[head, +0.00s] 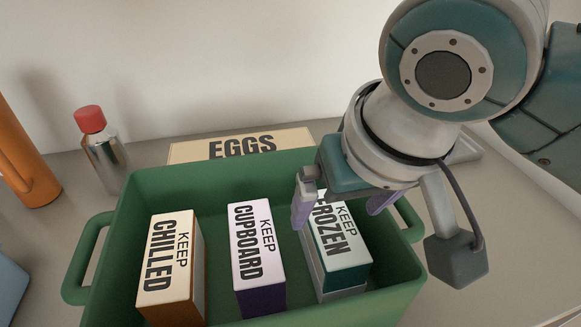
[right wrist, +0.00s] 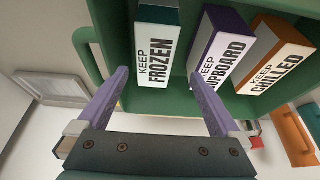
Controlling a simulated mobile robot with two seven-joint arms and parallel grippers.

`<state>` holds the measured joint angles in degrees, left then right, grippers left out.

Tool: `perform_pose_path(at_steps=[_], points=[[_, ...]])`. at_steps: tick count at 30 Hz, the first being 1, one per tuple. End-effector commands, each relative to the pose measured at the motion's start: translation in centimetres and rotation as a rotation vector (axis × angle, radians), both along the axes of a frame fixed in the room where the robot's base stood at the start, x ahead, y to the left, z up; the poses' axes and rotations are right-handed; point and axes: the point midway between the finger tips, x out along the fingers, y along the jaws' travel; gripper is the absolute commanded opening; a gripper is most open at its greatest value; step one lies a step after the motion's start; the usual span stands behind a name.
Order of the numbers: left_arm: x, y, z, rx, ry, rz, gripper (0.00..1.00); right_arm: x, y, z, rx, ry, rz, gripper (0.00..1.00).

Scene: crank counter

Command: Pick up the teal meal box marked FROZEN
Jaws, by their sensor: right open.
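The teal meal box marked KEEP FROZEN (head: 343,250) stands in the right part of a green crate (head: 220,182), its white labelled face up. My right gripper (head: 338,214) is open above the far part of this box, with one purple finger toward each side of it. In the right wrist view the FROZEN box (right wrist: 155,55) lies ahead between the open fingers (right wrist: 160,77), and I see no contact. The gripper hides part of the box's far end in the head view. My left gripper is not in view.
In the crate, a purple CUPBOARD box (head: 257,250) stands left of the FROZEN box, and an orange-brown CHILLED box (head: 168,260) farther left. An EGGS carton (head: 240,146) lies behind the crate. A red-capped bottle (head: 103,150) and an orange object (head: 25,160) stand at left.

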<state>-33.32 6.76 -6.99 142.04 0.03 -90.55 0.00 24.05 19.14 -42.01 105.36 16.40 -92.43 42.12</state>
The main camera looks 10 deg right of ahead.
Motion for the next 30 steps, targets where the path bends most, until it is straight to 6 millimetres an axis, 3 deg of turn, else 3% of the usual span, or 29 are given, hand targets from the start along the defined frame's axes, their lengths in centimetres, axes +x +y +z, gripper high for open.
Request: perform_pose_path(at_steps=[1,3,16,22,30], points=[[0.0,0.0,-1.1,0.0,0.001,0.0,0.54,0.3,-0.1,-1.0,-0.007,-0.002,-0.005,1.0],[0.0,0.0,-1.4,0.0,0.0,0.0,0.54,0.6,-0.2,-1.4,-0.009,-0.002,-0.011,1.0],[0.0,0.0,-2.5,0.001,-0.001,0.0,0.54,2.4,-0.4,-6.1,-0.011,-0.002,-0.014,1.0],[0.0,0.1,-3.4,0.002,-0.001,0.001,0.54,3.2,-0.9,-9.3,-0.011,-0.001,-0.014,1.0],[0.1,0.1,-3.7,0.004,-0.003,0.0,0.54,3.8,-0.8,-10.3,-0.01,-0.003,-0.013,1.0]])
